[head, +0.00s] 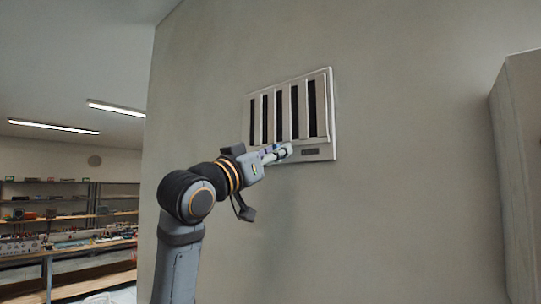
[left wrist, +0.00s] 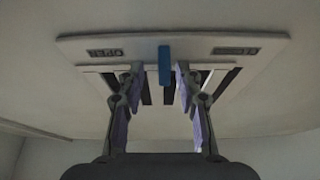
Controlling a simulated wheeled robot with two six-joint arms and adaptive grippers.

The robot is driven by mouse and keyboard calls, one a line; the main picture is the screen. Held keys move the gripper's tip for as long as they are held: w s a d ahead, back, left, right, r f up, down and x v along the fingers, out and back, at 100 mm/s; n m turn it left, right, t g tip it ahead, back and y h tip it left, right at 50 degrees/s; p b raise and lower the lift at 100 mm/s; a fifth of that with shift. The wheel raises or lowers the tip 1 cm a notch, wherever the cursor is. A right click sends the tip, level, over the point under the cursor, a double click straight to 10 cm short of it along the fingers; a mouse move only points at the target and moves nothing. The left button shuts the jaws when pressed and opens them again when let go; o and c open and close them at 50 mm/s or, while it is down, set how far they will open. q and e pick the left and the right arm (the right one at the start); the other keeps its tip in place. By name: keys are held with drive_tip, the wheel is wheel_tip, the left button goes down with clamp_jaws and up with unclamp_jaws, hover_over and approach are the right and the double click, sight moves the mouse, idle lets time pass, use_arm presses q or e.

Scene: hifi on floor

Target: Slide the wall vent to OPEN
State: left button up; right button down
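The wall vent (head: 333,120) is a pale framed plate with dark vertical slots, mounted on the wall. In the left wrist view its edge (left wrist: 135,46) carries an OPEN label (left wrist: 105,54) at the left and another dark label (left wrist: 236,50) at the right, too blurred to read surely. A blue slider tab (left wrist: 164,62) stands between the labels, near the middle. My left gripper (head: 288,152) is at the vent's lower edge. Its fingers (left wrist: 160,85) are open, one on each side of the tab, with visible gaps. My right gripper is out of view.
The wall (head: 400,130) around the vent is bare. A tall grey cabinet-like block (head: 522,170) stands at the far right. Shelves (head: 70,200) with many small items are in the room at the left.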

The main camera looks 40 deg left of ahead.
use_arm(q)
drive_tip(key=v, duration=0.7)
drive_tip(key=shift+s+d, duration=0.2)
drive_tip(key=shift+d, duration=0.05)
drive_tip(key=shift+d, duration=0.1)
